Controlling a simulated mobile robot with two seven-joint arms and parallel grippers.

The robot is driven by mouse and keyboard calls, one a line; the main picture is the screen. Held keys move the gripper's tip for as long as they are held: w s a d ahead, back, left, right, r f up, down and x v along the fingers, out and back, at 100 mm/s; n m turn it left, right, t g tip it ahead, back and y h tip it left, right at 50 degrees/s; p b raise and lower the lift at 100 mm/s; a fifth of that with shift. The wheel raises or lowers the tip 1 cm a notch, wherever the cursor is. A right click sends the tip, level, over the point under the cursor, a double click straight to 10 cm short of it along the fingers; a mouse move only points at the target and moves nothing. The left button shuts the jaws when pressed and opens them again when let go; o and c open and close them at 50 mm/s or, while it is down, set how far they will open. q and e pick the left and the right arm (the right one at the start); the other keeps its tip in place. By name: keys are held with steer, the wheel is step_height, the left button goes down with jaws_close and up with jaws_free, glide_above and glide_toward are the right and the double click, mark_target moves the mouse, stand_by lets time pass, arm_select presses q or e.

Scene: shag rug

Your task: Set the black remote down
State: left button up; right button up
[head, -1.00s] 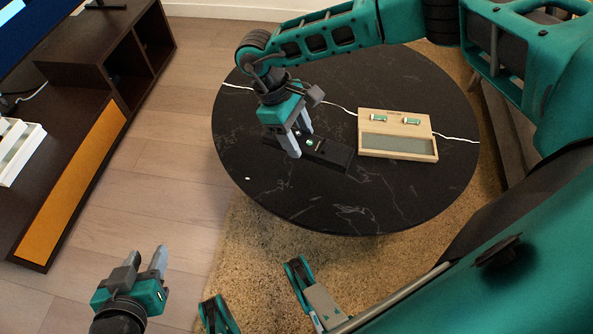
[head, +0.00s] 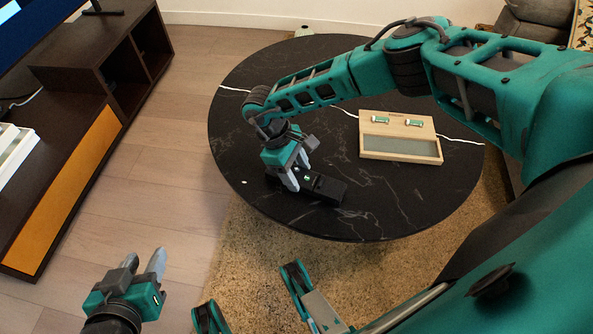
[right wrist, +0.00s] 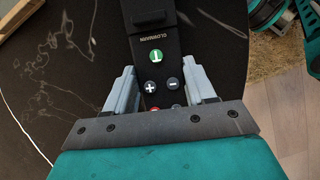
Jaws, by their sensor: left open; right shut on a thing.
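The black remote (head: 322,187) is at the near left part of the dark round table (head: 400,205). In the right wrist view the remote (right wrist: 158,30) shows a green button, plus and minus buttons and part of a red one. My right gripper (head: 298,184) is shut on the remote, with one finger on each side of it in the right wrist view (right wrist: 163,88). I cannot tell whether the remote touches the tabletop. My left gripper (head: 143,262) is open and empty, low at the left, away from the table.
A light wooden tray (head: 400,157) with two small green-and-white items (head: 413,122) lies on the table, right of the remote. A white cable crosses the tabletop. A dark cabinet (head: 95,75) stands at the left. The table's near right part is clear.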

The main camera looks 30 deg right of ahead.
steer(key=o, duration=1.1)
arm_select(q)
steer(key=shift+s+a+r+p, duration=0.2)
steer(key=shift+a+r+p, duration=0.25)
steer(key=shift+p, duration=0.8)
arm_select(e)
steer(key=v, duration=1.2)
arm_select(q)
steer(key=shift+d, duration=0.1)
